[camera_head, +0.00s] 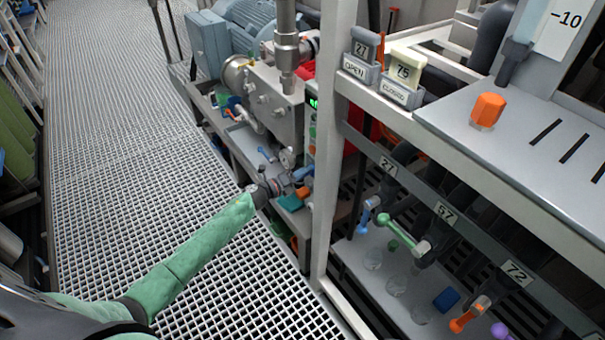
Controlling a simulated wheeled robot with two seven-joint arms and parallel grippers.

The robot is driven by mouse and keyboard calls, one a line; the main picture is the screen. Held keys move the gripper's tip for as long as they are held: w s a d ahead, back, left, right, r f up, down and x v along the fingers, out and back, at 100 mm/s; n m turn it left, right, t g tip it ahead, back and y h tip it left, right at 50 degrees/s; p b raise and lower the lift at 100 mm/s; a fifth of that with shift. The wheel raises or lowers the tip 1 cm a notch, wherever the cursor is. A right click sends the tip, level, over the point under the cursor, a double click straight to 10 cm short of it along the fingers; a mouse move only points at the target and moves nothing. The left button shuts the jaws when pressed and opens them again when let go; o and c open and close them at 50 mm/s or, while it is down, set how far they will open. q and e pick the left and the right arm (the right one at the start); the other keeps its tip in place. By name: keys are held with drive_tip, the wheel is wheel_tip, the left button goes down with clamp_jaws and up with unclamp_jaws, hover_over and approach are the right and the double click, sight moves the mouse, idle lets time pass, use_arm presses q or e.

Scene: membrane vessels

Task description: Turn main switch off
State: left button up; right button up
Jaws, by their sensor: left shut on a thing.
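My left arm comes in from the lower left in a green sleeve. Its dark gripper (291,184) is at the lower part of a narrow control panel (312,130) with a green lit display, beside the white frame post. The gripper is shut on a small part at the panel face, which looks to be the main switch. The gripper covers most of that part, so its shape and turn position cannot be told. My right gripper is not in view.
A white frame post (333,130) stands just right of the gripper. A blue-grey motor and pump (240,35) sit behind. Valve handles, one green (397,230) and one orange (468,318), are at the right under a grey shelf (455,115). The grated floor (120,130) at left is clear.

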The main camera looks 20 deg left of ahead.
use_arm(q)
drive_tip(key=n+p, duration=0.2)
drive_tip(key=n, duration=0.2)
drive_tip(key=shift+a+n, duration=0.1)
drive_tip(key=shift+n, duration=0.2)
drive_tip(key=n+p, duration=0.1)
drive_tip(key=n, duration=0.1)
drive_tip(key=shift+n, duration=0.4)
drive_tip(key=shift+f+n+p, duration=0.1)
drive_tip(key=shift+n+p, duration=0.6)
drive_tip(key=shift+n, duration=0.4)
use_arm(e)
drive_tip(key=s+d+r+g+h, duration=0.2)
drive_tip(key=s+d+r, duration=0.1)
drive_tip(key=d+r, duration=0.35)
use_arm(q)
drive_tip(key=shift+n, duration=0.5)
drive_tip(key=shift+f+n+p, duration=0.15)
drive_tip(key=shift+n+p, duration=0.2)
drive_tip(key=shift+n, duration=0.25)
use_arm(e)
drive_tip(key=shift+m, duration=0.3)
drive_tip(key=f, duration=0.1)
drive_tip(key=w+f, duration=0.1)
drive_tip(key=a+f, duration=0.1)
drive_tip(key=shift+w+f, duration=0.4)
use_arm(q)
drive_tip(key=o, duration=1)
